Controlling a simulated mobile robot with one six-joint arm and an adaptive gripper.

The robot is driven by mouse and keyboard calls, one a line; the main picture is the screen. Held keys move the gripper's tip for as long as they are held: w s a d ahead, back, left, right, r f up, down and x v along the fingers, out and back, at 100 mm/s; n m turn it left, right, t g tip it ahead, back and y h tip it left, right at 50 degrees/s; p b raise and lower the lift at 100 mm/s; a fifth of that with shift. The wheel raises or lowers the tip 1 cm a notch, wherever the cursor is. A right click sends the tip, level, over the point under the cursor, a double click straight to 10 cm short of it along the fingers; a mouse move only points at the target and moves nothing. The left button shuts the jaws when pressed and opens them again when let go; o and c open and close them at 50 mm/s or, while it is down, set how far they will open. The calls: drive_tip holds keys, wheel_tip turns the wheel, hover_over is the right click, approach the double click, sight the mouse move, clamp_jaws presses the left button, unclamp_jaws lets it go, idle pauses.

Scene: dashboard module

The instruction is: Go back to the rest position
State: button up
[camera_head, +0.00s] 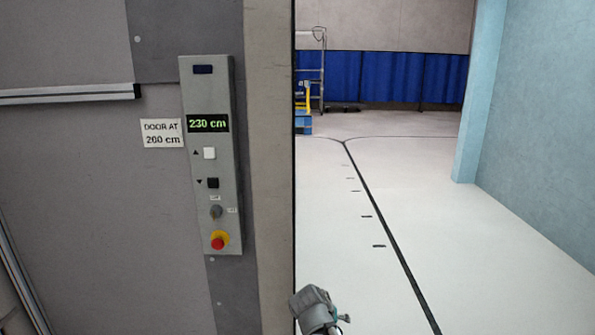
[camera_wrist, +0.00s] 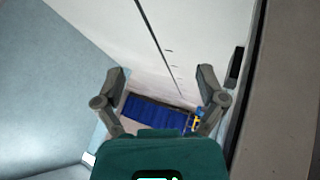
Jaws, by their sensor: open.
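My gripper shows in the wrist view (camera_wrist: 160,85), with its two fingers spread wide apart and nothing between them. In the head view, part of my arm's end shows at the bottom centre, and the fingertips cannot be made out there. A grey control panel (camera_head: 223,233) is mounted on the wall to the left. Its display (camera_head: 208,124) reads 230 cm in green.
A sign (camera_head: 163,133) reading DOOR AT 200 cm is left of the panel. The wall edge (camera_head: 270,180) stands near my arm. The pale floor (camera_head: 400,200) to the right is open. A blue curtain (camera_head: 390,77) and a light blue wall (camera_head: 535,110) bound it.

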drive_tip(key=s+d+f+n+g+y, duration=0.1)
drive_tip(key=s+d+f+g+y, duration=0.35)
drive_tip(key=s+d, duration=0.4)
wheel_tip(320, 180, up, 14)
drive_tip(key=a+p, duration=0.1)
drive_tip(key=p, duration=1.2)
drive_tip(key=shift+s+a+r+g+y, duration=0.2)
drive_tip(key=shift+s+a+g+y, duration=0.15)
drive_tip(key=shift+s, duration=0.1)
idle(1.0)
